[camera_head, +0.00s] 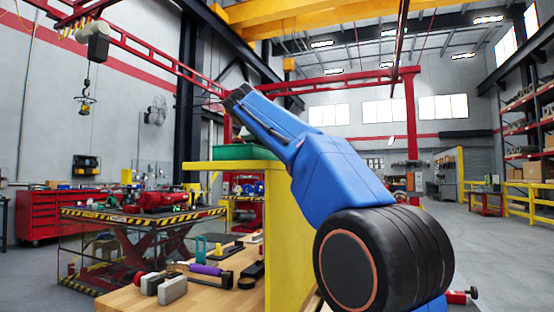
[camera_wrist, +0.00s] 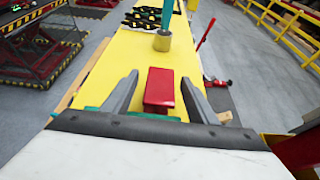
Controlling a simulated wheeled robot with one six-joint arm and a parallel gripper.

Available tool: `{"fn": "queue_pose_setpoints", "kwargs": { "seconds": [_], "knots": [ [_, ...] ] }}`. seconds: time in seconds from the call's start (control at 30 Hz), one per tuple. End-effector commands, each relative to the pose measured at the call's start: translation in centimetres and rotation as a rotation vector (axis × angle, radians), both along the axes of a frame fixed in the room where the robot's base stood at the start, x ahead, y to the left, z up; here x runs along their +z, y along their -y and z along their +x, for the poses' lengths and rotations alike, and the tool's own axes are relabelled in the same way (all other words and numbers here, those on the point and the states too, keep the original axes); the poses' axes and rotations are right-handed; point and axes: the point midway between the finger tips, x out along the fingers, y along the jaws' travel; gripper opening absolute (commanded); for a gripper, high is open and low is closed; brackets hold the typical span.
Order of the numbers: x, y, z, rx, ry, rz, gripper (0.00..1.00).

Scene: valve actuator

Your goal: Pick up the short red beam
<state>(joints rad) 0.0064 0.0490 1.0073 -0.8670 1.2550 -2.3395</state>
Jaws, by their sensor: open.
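The short red beam (camera_wrist: 160,86) shows in the wrist view as a small red block over the yellow surface (camera_wrist: 120,55). It lies between the two grey fingers of my gripper (camera_wrist: 160,76), with a gap visible on both sides. My gripper is open and holds nothing. The near end of the beam drops toward a green strip at the gripper's base. I cannot tell how high the fingers are above the beam. I cannot make out the beam in the head view, where my blue arm covers part of the yellow stand (camera_head: 285,235).
A tan cup (camera_wrist: 162,42) with a teal piece stands beyond the beam. A green tray (camera_head: 245,152) sits on top of the yellow stand. A wooden bench (camera_head: 210,298) with several tools is at lower left, near a lift table (camera_head: 140,217). Yellow rails (camera_wrist: 285,30) stand at right.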

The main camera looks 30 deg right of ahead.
Motion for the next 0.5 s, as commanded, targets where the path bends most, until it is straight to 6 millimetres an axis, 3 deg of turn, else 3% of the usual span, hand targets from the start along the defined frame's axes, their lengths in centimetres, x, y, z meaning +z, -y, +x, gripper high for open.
{"fn": "queue_pose_setpoints", "kwargs": {
  "seconds": [0.13,0.37,0.5],
  "knots": [
    [0.02,-0.04,-0.01,0.000,0.000,0.000,0.53],
    [0.01,-0.05,-0.02,0.000,0.000,0.000,0.00],
    [0.07,-0.06,-0.06,0.000,0.001,-0.001,0.00]
  ]
}}
